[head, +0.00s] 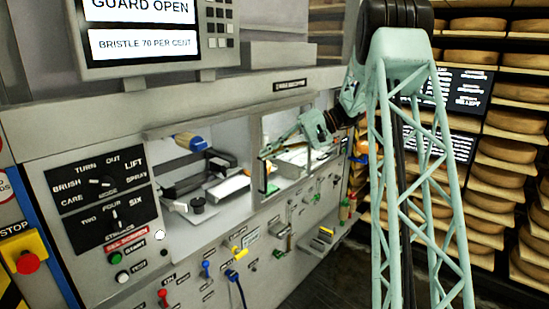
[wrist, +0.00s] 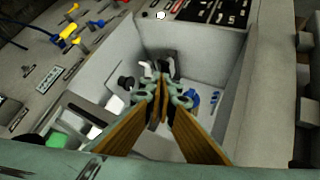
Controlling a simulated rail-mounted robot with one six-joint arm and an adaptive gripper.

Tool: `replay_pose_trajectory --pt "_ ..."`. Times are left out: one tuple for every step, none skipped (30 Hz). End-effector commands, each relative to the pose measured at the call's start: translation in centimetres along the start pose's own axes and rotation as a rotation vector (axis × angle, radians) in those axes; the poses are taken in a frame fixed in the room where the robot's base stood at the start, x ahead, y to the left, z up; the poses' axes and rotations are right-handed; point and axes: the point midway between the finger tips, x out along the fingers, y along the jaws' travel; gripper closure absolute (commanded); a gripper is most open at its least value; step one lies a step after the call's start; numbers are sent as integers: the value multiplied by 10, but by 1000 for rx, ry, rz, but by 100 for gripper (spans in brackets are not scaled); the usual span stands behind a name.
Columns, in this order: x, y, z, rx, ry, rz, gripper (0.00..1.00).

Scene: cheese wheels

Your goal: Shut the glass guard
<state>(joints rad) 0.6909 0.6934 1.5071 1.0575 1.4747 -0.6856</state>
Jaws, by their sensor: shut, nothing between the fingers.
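The glass guard (head: 264,181) is a clear pane with a thin frame, standing over the right part of the machine's front opening in the head view. The left part of the opening is uncovered. The screen (head: 140,25) reads "GUARD OPEN". My gripper (head: 266,156) is shut and empty, with its tips close to the guard's left upright edge; I cannot tell whether they touch. In the wrist view my gripper (wrist: 161,68) points into the pale recess (wrist: 210,60), and I cannot pick out the pane there.
Inside the opening are a blue-ended brush (head: 190,142) and a dark round knob (head: 198,204). Below are coloured levers, including a yellow one (head: 240,254). A red stop button (head: 28,262) is at far left. Shelves of cheese wheels (head: 505,150) stand at right.

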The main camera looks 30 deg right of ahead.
Motion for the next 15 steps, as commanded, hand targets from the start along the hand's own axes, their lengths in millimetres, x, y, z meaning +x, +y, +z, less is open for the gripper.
replay_pose_trajectory --pt "-7 6 -8 3 10 -16 100" --pt "-10 10 -13 2 16 -27 100" --pt "-15 14 -20 1 24 -41 100" --pt "-19 18 -25 1 31 -51 100" --pt "-22 22 -29 2 38 -61 100" --pt "-27 26 -36 0 48 -75 100" --pt "-31 30 -40 -1 53 -85 100" --pt "-34 34 -44 -2 59 -96 100" --pt "-40 38 -50 -3 70 -110 100" --pt "-44 43 -55 -3 78 -119 100" --pt "-47 47 -59 -5 85 -129 100" --pt "-52 52 -64 -7 95 -143 100" --pt "-56 56 -68 -8 102 -153 100" --pt "-60 60 -72 -9 109 -163 100" --pt "-66 67 -77 -10 121 -177 100"
